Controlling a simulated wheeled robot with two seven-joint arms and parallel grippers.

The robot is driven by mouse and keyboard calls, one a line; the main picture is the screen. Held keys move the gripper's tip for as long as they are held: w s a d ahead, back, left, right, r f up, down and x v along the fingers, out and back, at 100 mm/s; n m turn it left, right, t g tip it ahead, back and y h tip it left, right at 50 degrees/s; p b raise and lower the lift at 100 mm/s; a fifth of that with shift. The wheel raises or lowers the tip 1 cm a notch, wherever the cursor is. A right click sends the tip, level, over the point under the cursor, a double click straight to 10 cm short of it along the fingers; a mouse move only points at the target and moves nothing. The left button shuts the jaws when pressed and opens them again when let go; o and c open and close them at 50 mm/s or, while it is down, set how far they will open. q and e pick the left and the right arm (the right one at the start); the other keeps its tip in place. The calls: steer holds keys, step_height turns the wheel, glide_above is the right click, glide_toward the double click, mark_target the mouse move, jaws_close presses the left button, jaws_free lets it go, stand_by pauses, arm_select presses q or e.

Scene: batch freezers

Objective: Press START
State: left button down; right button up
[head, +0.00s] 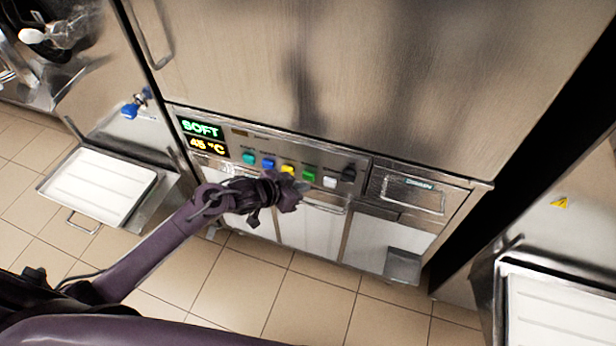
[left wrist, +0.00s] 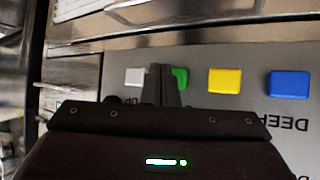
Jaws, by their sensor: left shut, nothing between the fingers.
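The freezer's control panel (head: 335,165) carries a row of coloured buttons. The green button (head: 309,177) sits between the yellow button (head: 288,170) and the white button (head: 330,182); I cannot read a START label on any of them. My left gripper (head: 298,190) is shut and empty, its tips just in front of the panel near the green button. In the left wrist view the shut fingers (left wrist: 160,82) partly cover the green button (left wrist: 180,76), with the white button (left wrist: 134,77) beside them. I cannot tell whether they touch. My right gripper is not in view.
A display (head: 203,136) reads SOFT and 45 °C. A blue button (head: 268,163) and a teal button (head: 249,157) sit further left, and a dark knob (head: 348,174) at right. White trays (head: 97,187) stand at both sides. Tiled floor lies below.

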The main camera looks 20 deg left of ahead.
arm_select(q)
steer(key=shift+w, duration=0.2)
steer(key=shift+w, duration=0.2)
steer(key=shift+w, duration=0.5)
stand_by(1.1)
steer(key=shift+s, duration=0.1)
steer(key=shift+s+p, duration=0.7)
steer(key=shift+s, duration=0.15)
